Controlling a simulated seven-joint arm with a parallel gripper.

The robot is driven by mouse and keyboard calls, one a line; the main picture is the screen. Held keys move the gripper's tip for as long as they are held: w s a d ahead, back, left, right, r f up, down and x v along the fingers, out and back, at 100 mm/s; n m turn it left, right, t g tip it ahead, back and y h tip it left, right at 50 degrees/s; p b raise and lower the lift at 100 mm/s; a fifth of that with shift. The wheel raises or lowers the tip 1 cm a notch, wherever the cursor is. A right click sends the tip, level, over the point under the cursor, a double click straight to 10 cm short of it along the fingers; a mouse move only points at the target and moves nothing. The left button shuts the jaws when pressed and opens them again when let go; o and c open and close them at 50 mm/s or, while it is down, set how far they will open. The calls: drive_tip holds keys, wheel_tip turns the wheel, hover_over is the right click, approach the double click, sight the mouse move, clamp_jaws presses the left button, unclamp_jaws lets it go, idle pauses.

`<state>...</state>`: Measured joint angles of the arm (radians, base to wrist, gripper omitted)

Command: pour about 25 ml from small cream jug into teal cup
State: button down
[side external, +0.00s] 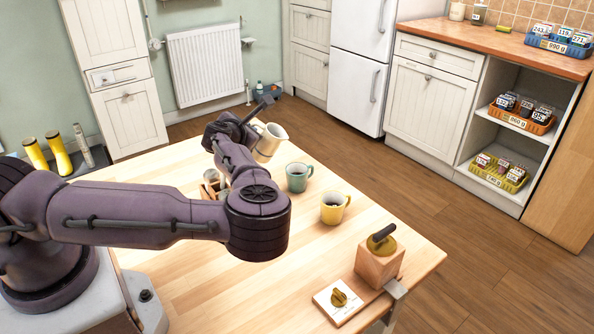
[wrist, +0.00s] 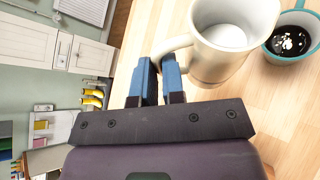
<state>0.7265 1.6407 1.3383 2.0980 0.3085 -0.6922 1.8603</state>
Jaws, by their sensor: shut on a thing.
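The small cream jug (wrist: 222,62) is held by its handle between the blue fingers of my gripper (wrist: 160,66) in the wrist view. A whitish liquid shows inside it. In the side view the jug (side external: 271,139) is behind the teal cup (side external: 298,178) and looks close to upright; its height above the table is hard to judge. The teal cup stands upright on the table, apart from the jug. In the wrist view the teal cup (wrist: 302,58) is at the right edge, partly cut off, with dark liquid inside.
A yellow cup (side external: 334,209) with dark contents stands in front of the teal cup. A wooden holder (side external: 212,190) is partly hidden by my arm.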

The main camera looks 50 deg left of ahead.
sight(266, 133)
drive_tip(key=shift+w+d+m+y, duration=0.3)
drive_tip(key=shift+w+d+m, duration=0.15)
drive_tip(key=shift+d, duration=0.1)
drive_tip(key=shift+w+d+f+m+g+y, duration=0.2)
drive_tip(key=shift+d+f+m, duration=0.1)
drive_tip(key=shift+f, duration=0.1)
drive_tip(key=shift+w+d+f+m+g+y, duration=0.15)
drive_tip(key=shift+f+m+g+y, duration=0.1)
drive_tip(key=shift+f, duration=0.15)
drive_tip(key=shift+w+d+p, duration=0.1)
drive_tip(key=shift+p, duration=0.3)
drive_tip(key=shift+w+d+f+m+g+y+p, duration=0.15)
drive_tip(key=shift+m+g+y+p, duration=0.15)
drive_tip(key=shift+m+p, duration=0.35)
drive_tip(key=shift+w+d+r+m+g+y+p, duration=0.15)
drive_tip(key=shift+w+d+r+m+y+p, duration=0.2)
drive_tip(key=shift+r+m+p, duration=0.2)
drive_tip(key=shift+w+d+r+m+g+y+p, duration=0.1)
drive_tip(key=shift+w+d+r+m+y+p, duration=0.2)
drive_tip(key=shift+r+m+p, duration=0.25)
drive_tip(key=shift+s+p, duration=0.15)
drive_tip(key=shift+p, duration=0.2)
idle(0.5)
drive_tip(key=shift+w+d+r+m+y+p, duration=0.2)
drive_tip(key=shift+d+r+m+y+p, duration=0.25)
drive_tip(key=shift+p, duration=0.45)
idle(0.8)
